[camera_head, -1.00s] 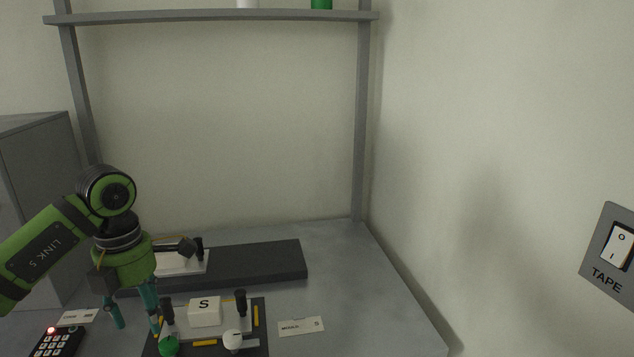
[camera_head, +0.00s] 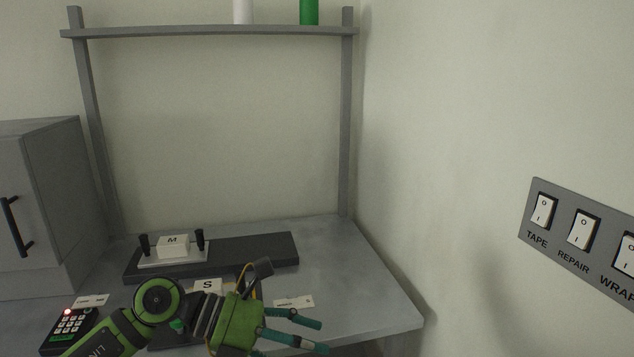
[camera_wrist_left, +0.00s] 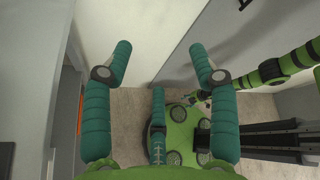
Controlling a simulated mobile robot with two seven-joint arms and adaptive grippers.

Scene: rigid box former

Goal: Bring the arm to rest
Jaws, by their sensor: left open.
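My left gripper (camera_head: 305,332) reaches in from the lower left in the head view, over the front of the bench, its teal fingers pointing right. In the left wrist view the gripper (camera_wrist_left: 165,75) has its fingers spread wide with nothing between them. Below the fingers there are the floor and green and black parts of my own body. My right gripper cannot be made out in the head view.
The grey bench (camera_head: 375,290) holds a block marked M (camera_head: 173,245) on a dark slab (camera_head: 270,250), a partly hidden block marked S (camera_head: 207,286), a card (camera_head: 294,302) and a keypad (camera_head: 70,328). A cabinet (camera_head: 50,190) stands left; a switch panel (camera_head: 565,240) is on the right wall.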

